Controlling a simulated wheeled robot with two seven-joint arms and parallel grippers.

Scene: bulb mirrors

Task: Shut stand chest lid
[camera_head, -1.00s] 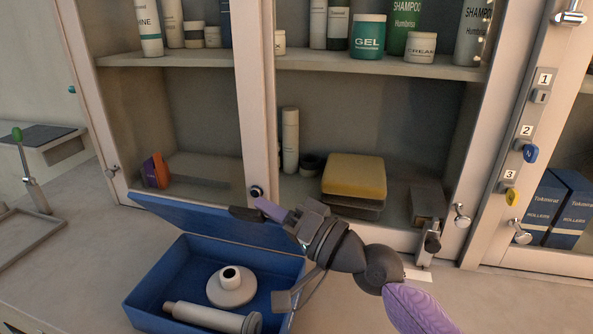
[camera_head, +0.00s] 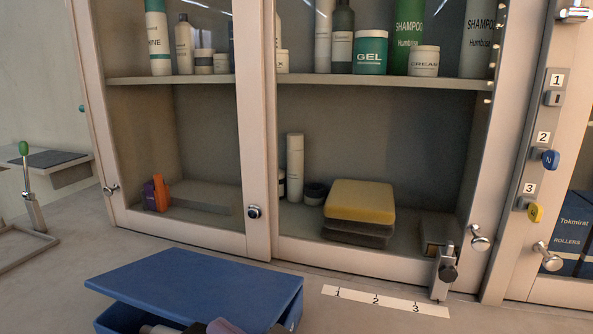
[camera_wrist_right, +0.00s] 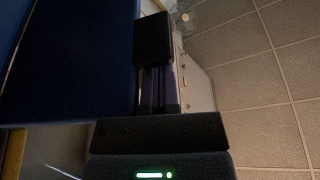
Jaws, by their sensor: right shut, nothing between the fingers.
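The blue chest stands on the counter, with its body (camera_head: 112,318) cut off by the bottom of the head view. Its blue lid (camera_head: 195,283) slopes over the box, partly lowered, with a gap at the left front. A pale item (camera_head: 155,329) shows inside beneath the lid's edge. My right gripper (camera_head: 212,327) is only partly in view at the lid's front edge; I cannot tell whether it touches the lid. In the right wrist view the gripper (camera_wrist_right: 155,45) is shut and empty beside a dark blue surface (camera_wrist_right: 65,65). My left gripper is not in view.
A glass-fronted cabinet (camera_head: 258,130) with bottles and jars stands behind the chest. A numbered white strip (camera_head: 385,301) lies on the counter to the right, near a metal latch (camera_head: 442,275). A green-knobbed lever (camera_head: 28,185) stands at the left.

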